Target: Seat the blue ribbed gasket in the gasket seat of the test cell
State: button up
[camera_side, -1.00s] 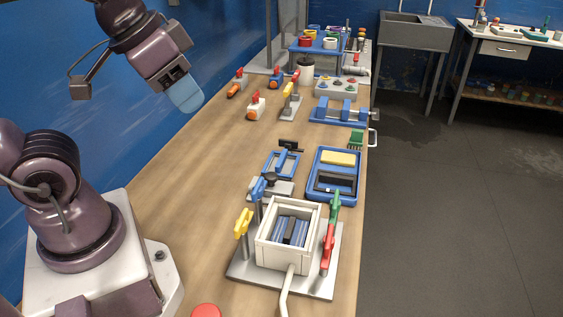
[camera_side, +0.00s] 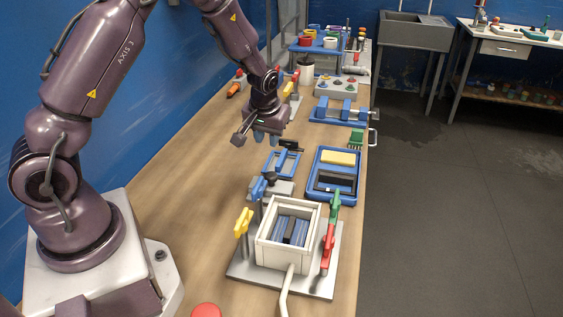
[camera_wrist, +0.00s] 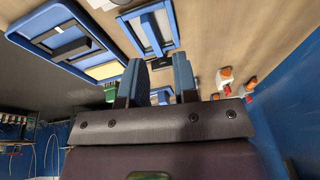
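My gripper (camera_side: 270,138) hangs above the bench, over the far side of a small blue frame (camera_side: 270,165). In the wrist view its two blue fingers stand apart with nothing held between them (camera_wrist: 158,75). The frame, with a pale inner panel, shows beyond the fingertips (camera_wrist: 175,38). I cannot tell if this frame is the gasket or its holder. A white open box (camera_side: 266,250) at the front holds blue ribbed pieces with a dark bar across them. I cannot single out the test cell or its gasket seat.
A blue tray (camera_side: 353,190) with a yellow sponge and a black piece lies right of the frame. A blue clamp-like fixture (camera_side: 347,113) stands farther back. Coloured clips on posts flank the white box. The bench left of the frame is clear.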

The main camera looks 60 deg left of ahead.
aim_at(282, 155)
jog(key=shift+n+t+y, duration=0.3)
jog(key=shift+n+t, duration=0.2)
jog(key=shift+t, duration=0.3)
jog(key=w+x, duration=0.1)
jog(key=x, duration=0.3)
jog(key=w+x, duration=0.1)
jog(key=x, duration=0.3)
jog(key=w+r+x, duration=0.1)
jog(key=x, duration=0.4)
jog(key=shift+a, duration=0.4)
grip_shut()
